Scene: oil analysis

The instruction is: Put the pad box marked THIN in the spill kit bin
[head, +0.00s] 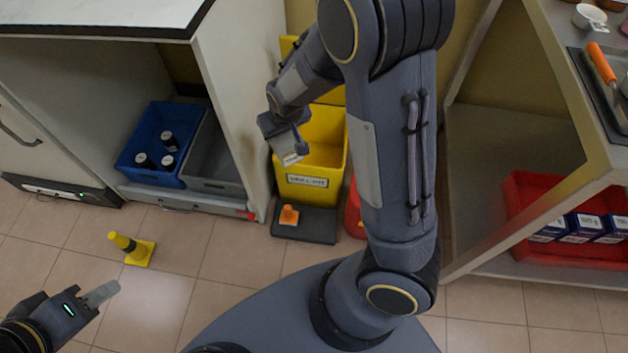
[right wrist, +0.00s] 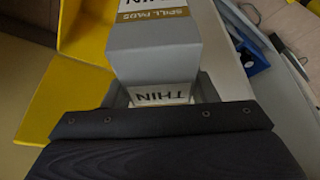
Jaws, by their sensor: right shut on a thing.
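The pad box marked THIN (right wrist: 153,65) is grey with a gold and white label reading SPILL PADS and THIN in the right wrist view. My right gripper (head: 291,155) is shut on it, at the left side of the yellow spill kit bin's opening (head: 308,188) in the head view. The bin's yellow wall also shows in the right wrist view (right wrist: 85,35). I cannot tell whether the box touches the bin. My left gripper (head: 100,294) is low at the left, over the floor and far from the bin; its finger gap is unclear.
The bin stands on a dark base with an orange object (head: 289,215). A blue crate (head: 150,135) with several dark bottles and a grey crate (head: 217,165) sit left. A red tray (head: 520,205) of boxes is right.

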